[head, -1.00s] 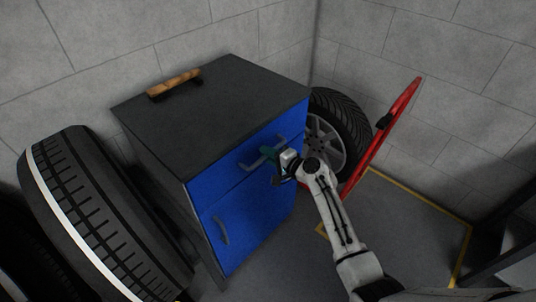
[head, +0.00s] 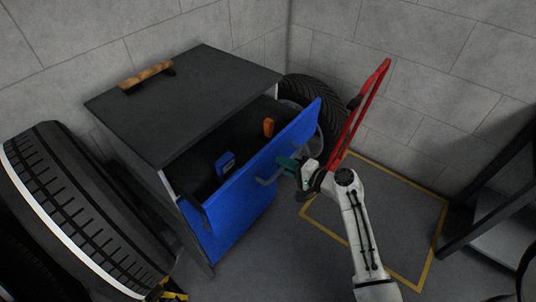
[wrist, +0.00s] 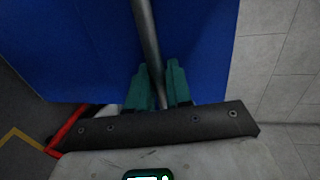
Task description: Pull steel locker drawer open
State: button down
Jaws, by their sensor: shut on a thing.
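The steel locker (head: 190,95) has a dark top and blue fronts, and stands in the corner. Its upper drawer (head: 245,180) is pulled well out, and its inside shows. My gripper (head: 287,166) is shut on the drawer's grey bar handle (head: 266,180), at the right part of the front. In the wrist view the green fingers (wrist: 158,88) lie on either side of the handle bar (wrist: 148,40), in front of the blue drawer face (wrist: 85,50). A blue item (head: 225,163) and an orange item (head: 268,127) are inside the drawer.
A large tyre (head: 75,205) stands left of the locker, and another wheel (head: 310,92) stands behind it at the right. A red frame (head: 362,110) leans by the right wall. Yellow-lined floor (head: 385,215) is clear. A wooden-handled tool (head: 146,75) lies on the locker top.

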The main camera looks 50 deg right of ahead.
jog(key=f+v, duration=0.2)
jog(key=v, duration=0.9)
jog(key=shift+s+f, duration=0.2)
jog(key=shift+s, duration=0.15)
jog(key=c, duration=1.2)
grip_release()
jog(key=b+v, duration=0.1)
jog(key=v, duration=0.9)
jog(key=shift+s+r, duration=0.1)
jog(key=shift+s, duration=0.3)
